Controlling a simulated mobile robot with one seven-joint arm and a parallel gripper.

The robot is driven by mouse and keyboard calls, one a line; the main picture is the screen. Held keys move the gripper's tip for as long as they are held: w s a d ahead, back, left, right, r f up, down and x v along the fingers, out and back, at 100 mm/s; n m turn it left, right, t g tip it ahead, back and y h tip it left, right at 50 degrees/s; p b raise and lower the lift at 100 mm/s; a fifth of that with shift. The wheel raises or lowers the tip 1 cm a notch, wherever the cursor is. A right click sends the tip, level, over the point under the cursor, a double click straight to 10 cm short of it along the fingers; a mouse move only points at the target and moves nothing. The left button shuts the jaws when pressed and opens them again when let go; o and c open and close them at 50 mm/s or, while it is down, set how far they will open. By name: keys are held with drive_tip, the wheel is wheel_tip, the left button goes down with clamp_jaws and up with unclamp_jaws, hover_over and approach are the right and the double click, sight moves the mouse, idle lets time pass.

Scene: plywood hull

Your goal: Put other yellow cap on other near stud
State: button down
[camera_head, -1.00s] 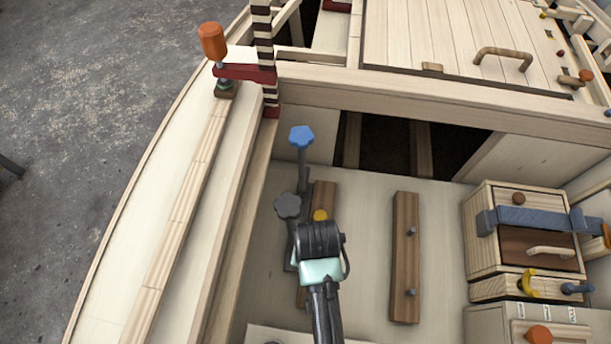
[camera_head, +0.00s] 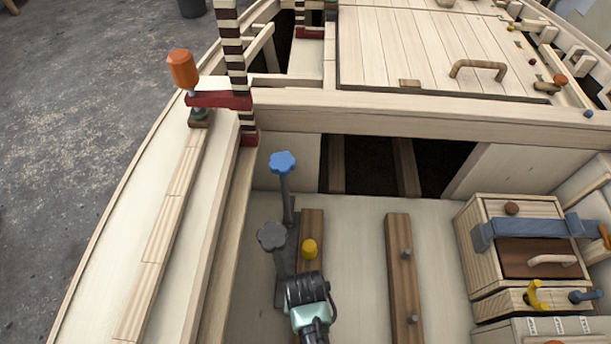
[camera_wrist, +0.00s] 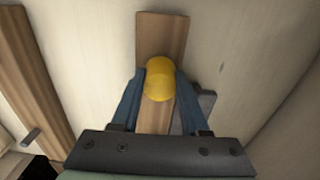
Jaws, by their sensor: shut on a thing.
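My gripper (camera_wrist: 160,88) has one blue finger on each side of a yellow cap (camera_wrist: 159,80) and is shut on it, over a wooden strip (camera_wrist: 160,30). I cannot tell whether this cap still touches the strip. In the head view my gripper (camera_head: 306,288) hides the held cap. A yellow cap (camera_head: 309,249) shows on the left strip (camera_head: 312,220), just beyond my gripper. The right strip (camera_head: 398,235) carries two bare grey studs, a far one (camera_head: 406,254) and a near one (camera_head: 412,319). One stud (camera_wrist: 31,137) shows in the wrist view.
A grey-knobbed lever (camera_head: 272,236) and a blue-knobbed lever (camera_head: 283,162) stand close to the left of my gripper. A drawer box (camera_head: 480,262) with a blue strap stands to the right. The floor between the strips is clear.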

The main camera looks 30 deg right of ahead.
drive_tip(key=shift+f, duration=0.1)
drive_tip(key=shift+c, duration=2)
unclamp_jaws()
wheel_tip(320, 180, up, 12)
drive_tip(key=p, duration=0.4)
